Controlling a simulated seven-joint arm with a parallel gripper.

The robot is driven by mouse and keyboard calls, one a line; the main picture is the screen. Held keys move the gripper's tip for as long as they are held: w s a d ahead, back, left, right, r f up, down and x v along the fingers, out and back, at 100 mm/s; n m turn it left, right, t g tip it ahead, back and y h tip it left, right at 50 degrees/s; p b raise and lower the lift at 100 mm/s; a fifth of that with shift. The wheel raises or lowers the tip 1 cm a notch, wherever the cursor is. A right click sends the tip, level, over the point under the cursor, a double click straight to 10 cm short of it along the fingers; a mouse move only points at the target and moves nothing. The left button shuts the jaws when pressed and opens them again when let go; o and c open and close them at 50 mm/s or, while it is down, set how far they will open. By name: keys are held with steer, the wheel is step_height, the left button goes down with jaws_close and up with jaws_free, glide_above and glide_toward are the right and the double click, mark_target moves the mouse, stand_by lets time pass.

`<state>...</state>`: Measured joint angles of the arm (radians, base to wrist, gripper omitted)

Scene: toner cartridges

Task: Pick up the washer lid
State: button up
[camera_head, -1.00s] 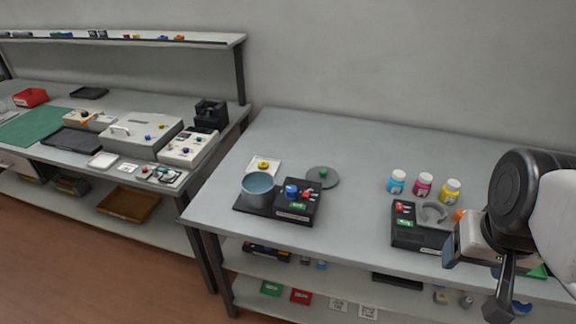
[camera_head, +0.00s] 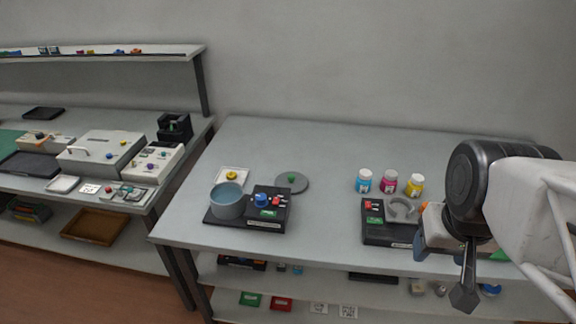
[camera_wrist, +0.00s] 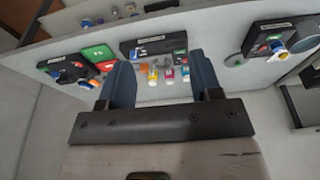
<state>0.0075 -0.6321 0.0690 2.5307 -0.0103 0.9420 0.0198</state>
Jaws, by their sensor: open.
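The washer lid looks to be the flat grey disc with a green knob (camera_head: 299,186). It lies on the right-hand table, behind and right of the washer unit, a black base with a blue-grey tub (camera_head: 228,203) and blue and red knobs. A grey disc (camera_wrist: 233,70) also shows at the right of the wrist view, beside that unit. My gripper (camera_head: 443,270) is open and empty at the front right of the table, well to the right of the lid. In the wrist view its two blue fingers (camera_wrist: 162,80) are spread with nothing between them.
Cyan, magenta and yellow bottles (camera_head: 389,181) stand behind a black unit with a grey ring (camera_head: 402,209), near my gripper. A white tile with a yellow knob (camera_head: 231,175) lies left of the lid. The table middle (camera_head: 330,205) is clear.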

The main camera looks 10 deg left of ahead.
steer(key=w+a+r+m, duration=0.1)
steer(key=w+a+m, duration=0.1)
steer(key=w, duration=0.5)
steer(key=w+a+r+m, duration=0.1)
steer(key=w+a+m, duration=0.1)
steer(key=w, duration=0.4)
steer(key=m+g+y, duration=0.1)
steer(key=m+g, duration=0.2)
steer(key=m, duration=0.8)
glide_above(291, 176)
steer(key=d, duration=0.1)
steer(key=f, duration=2.1)
steer(key=shift+w+d, duration=0.1)
steer(key=shift+d, duration=0.1)
steer(key=shift+w+a+f+m, duration=0.2)
steer(key=shift+a+f+m, duration=0.1)
steer(key=shift+f, duration=0.05)
steer(key=shift+a+f, duration=0.1)
steer(key=shift+f, duration=1.15)
steer(key=shift+s, duration=0.1)
